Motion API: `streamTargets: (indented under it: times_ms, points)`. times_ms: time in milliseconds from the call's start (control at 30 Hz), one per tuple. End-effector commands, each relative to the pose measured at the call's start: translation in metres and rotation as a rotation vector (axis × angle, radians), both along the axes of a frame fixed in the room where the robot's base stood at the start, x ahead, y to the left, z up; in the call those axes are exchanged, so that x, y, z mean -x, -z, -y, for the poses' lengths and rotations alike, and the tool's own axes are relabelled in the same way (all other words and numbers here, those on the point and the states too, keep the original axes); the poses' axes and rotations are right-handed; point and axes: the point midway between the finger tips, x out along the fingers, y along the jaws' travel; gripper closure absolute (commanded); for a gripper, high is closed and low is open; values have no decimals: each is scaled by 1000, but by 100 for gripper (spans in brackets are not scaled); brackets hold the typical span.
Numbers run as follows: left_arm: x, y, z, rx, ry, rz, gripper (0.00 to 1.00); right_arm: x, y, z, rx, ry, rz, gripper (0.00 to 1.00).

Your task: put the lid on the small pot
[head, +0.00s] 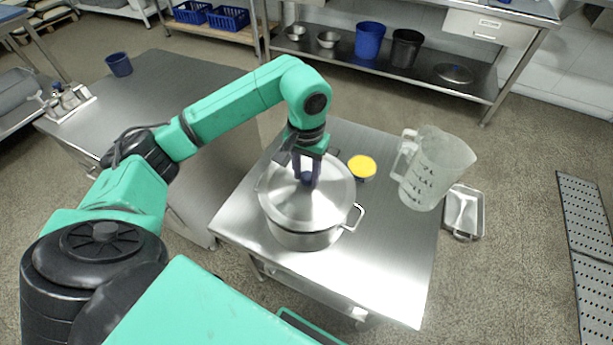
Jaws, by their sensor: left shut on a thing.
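The small steel pot (303,238) stands on a steel table, with one looped side handle showing at its right. The round steel lid (325,201) lies over the pot's top and covers its mouth. Whether it rests fully seated on the rim I cannot tell. My left gripper (306,180) comes down from above and is shut on the lid's knob, which the fingers mostly hide. My right gripper is not in view.
A yellow-lidded jar (362,168) stands just behind the pot. A clear measuring jug (435,168) stands near the table's right edge (433,262). A metal tray (463,212) shows beyond that edge. The table front right of the pot is clear.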

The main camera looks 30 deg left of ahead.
Motion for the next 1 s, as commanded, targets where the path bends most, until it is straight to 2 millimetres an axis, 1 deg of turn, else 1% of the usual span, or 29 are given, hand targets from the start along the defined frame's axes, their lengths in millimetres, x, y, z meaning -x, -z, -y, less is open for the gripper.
streamTargets:
  times_ms: [33, 100, 233, 267, 300, 333, 633, 767, 867, 1000]
  points:
    - [1, 9, 0, 0, 0, -3, 100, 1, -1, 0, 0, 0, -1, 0]
    - [0, 15, 0, 0, 0, -1, 100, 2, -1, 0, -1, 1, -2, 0]
    - [0, 15, 0, 0, 1, 0, 100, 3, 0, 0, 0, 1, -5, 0]
    - [0, 16, 0, -1, 1, -1, 55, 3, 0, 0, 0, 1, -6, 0]
    - [0, 16, 0, -1, 1, -1, 40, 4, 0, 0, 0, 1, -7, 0]
    - [0, 16, 0, -1, 1, -1, 29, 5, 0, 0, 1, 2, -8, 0]
    - [0, 14, 0, 0, 1, 0, 29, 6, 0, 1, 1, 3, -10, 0]
    - [-1, 5, 0, 1, 0, 3, 29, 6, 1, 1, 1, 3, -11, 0]
    - [-1, -14, 0, 0, 2, 6, 29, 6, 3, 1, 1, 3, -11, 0]
    - [-2, -54, 0, 1, 0, 8, 29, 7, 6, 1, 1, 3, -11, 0]
